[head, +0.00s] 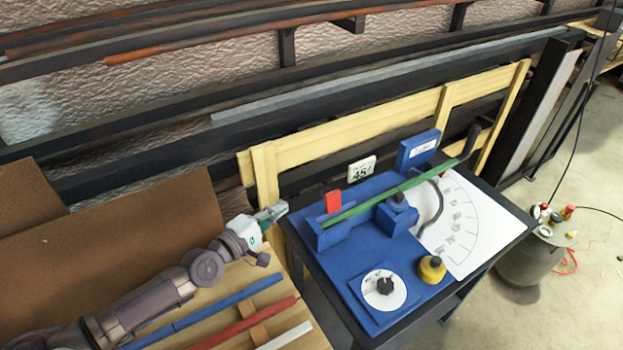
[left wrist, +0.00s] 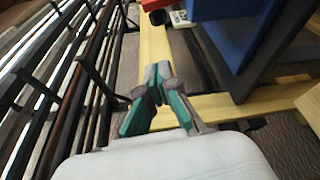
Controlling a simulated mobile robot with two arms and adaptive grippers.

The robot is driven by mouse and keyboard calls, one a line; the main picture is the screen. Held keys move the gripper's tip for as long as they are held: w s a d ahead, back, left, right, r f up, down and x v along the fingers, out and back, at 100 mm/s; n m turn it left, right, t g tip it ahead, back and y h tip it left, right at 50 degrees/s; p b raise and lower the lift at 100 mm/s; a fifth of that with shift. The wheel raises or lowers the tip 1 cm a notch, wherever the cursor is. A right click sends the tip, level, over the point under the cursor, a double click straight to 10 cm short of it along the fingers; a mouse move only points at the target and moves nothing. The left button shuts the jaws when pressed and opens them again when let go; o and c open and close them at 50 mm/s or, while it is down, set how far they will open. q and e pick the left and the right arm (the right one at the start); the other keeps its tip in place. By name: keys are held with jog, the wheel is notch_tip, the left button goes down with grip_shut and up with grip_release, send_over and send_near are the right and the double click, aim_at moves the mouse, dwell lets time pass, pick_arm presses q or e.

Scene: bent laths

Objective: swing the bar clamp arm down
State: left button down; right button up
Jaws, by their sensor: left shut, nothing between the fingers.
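A blue bending jig (head: 371,240) stands on a dark table. A green lath (head: 395,190) lies across it, from the left block to the upper right. A red upright piece (head: 333,201) stands at the left block beside the lath's near end; it looks like the bar clamp arm, standing up. Its red also shows at the top edge of the left wrist view (left wrist: 157,4). My left gripper (head: 277,211) is left of the jig, apart from the red piece. Its fingers (left wrist: 158,72) are shut and empty. My right gripper is out of view.
A yellow wooden frame (head: 345,136) runs behind the jig. A white 45 label (head: 362,169), a dial plate (head: 384,286), a yellow knob (head: 431,268) and a dark lever (head: 471,141) are around it. Blue (head: 215,306), red and white laths lie left on a wooden surface.

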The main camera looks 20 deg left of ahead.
aim_at(325, 189)
pick_arm(q)
jog(key=w+d+p, duration=0.1)
jog(key=w+d, duration=0.1)
jog(key=w+d+p, duration=0.1)
jog(key=w+d, duration=0.1)
jog(key=d, duration=0.1)
jog(key=w+d+p, duration=0.1)
jog(key=d, duration=0.1)
jog(key=shift+w+d+r, duration=0.15)
jog(key=shift+w, duration=0.25)
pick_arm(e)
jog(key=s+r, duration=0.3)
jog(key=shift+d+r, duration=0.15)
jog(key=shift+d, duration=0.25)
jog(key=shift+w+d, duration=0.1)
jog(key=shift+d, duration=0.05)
pick_arm(q)
jog(key=shift+s+d+m, duration=0.15)
jog(key=shift+m, duration=0.35)
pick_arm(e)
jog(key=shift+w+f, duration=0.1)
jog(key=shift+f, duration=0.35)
